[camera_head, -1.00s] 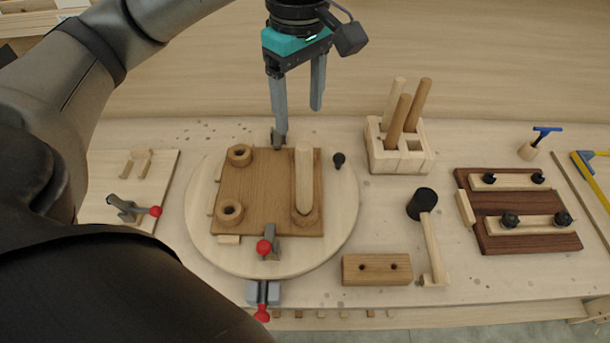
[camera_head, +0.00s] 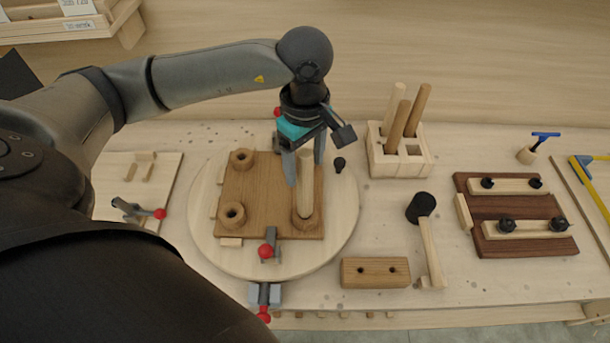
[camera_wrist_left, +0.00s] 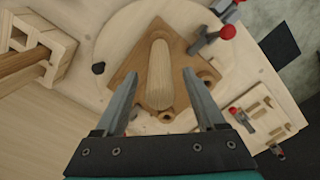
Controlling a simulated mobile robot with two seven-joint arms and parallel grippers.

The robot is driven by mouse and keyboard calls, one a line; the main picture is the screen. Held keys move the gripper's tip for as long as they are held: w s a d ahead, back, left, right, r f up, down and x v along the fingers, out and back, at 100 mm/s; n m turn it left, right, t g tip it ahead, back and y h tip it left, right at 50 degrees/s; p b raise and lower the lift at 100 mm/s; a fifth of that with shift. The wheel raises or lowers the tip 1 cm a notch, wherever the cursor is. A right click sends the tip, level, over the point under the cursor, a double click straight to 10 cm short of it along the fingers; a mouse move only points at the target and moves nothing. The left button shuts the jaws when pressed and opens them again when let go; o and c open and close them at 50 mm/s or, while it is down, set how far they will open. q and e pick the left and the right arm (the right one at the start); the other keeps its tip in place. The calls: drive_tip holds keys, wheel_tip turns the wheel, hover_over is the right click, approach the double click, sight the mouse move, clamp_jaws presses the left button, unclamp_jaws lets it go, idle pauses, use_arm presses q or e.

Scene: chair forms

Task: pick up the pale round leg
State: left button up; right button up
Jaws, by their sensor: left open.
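A pale round leg (camera_head: 305,195) stands upright in a ring socket at the right of a brown square board; it also shows in the wrist view (camera_wrist_left: 159,75). My left gripper (camera_head: 306,172) points down at this leg, with its fingers open. In the wrist view the leg lies between the two open fingers (camera_wrist_left: 160,76), with a gap visible on each side. Part of the leg's top is hidden by the gripper in the head view. Another pale leg (camera_head: 391,108) stands in a slotted rack with two browner legs.
The brown board (camera_head: 262,195) lies on a pale round disc (camera_head: 215,245) with red-knobbed clamps (camera_head: 266,250). The rack (camera_head: 388,165) stands to the right. A mallet (camera_head: 428,240), a drilled block (camera_head: 375,272) and a dark clamped board (camera_head: 520,211) lie farther right.

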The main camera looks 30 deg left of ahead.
use_arm(q)
clamp_jaws()
idle(0.6)
idle(0.8)
